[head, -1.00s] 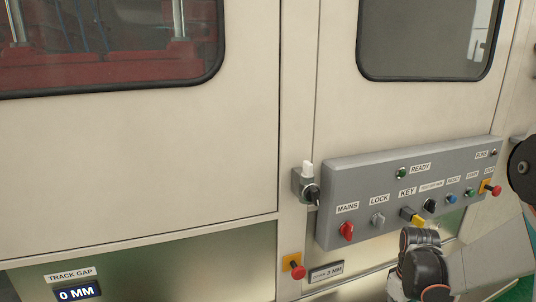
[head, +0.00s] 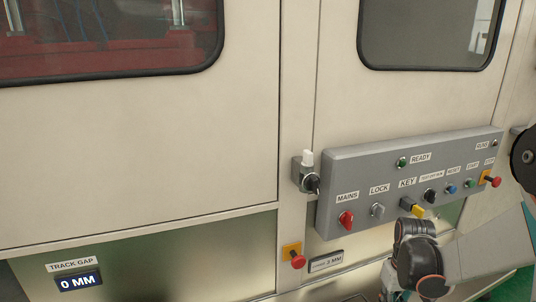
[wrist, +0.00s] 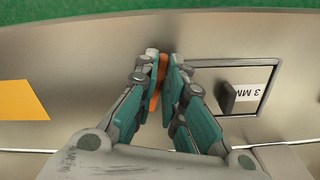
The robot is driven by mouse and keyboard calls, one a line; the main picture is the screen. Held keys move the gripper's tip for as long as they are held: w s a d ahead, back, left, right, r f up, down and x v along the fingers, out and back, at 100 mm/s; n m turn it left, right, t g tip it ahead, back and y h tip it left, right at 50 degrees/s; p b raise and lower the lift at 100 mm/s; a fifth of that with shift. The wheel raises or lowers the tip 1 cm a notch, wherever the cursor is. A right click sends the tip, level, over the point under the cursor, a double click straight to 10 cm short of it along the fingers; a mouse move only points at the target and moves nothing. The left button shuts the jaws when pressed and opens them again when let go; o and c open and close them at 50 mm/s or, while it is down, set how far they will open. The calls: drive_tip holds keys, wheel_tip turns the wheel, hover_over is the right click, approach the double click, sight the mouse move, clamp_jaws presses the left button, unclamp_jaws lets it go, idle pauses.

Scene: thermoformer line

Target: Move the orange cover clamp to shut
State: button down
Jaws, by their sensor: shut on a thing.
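The orange cover clamp (wrist: 155,82) shows in the wrist view as a narrow orange piece between my fingers. My gripper (wrist: 162,72) is shut on it, with a teal finger on either side. The fingers hide much of the clamp, so I cannot tell its exact position. In the head view the clamp is not visible, and only part of my arm shows at the lower right.
A "3 MM" panel (wrist: 238,90) lies right of my fingers. An orange plate (wrist: 24,100) is at the left. The grey control box (head: 410,178) with several knobs juts out above my arm. A red button (head: 298,262) sticks out below it.

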drive_tip(key=shift+a+m, duration=0.15)
drive_tip(key=shift+m, duration=0.25)
drive_tip(key=shift+w+a+m, duration=0.1)
drive_tip(key=shift+a+m, duration=0.25)
drive_tip(key=shift+m, duration=0.45)
drive_tip(key=shift+a+m, duration=0.3)
drive_tip(key=shift+m, duration=0.5)
drive_tip(key=m, duration=0.1)
drive_tip(key=a+m+b, duration=0.1)
drive_tip(key=m, duration=0.1)
drive_tip(key=shift+w+a, duration=0.1)
drive_tip(key=shift+w, duration=0.2)
drive_tip(key=shift+m, duration=0.3)
drive_tip(key=shift+w+a, duration=0.1)
drive_tip(key=m, duration=0.1)
drive_tip(key=a+m, duration=0.1)
drive_tip(key=m, duration=0.1)
drive_tip(key=shift+w, duration=0.4)
drive_tip(key=shift+m, duration=0.3)
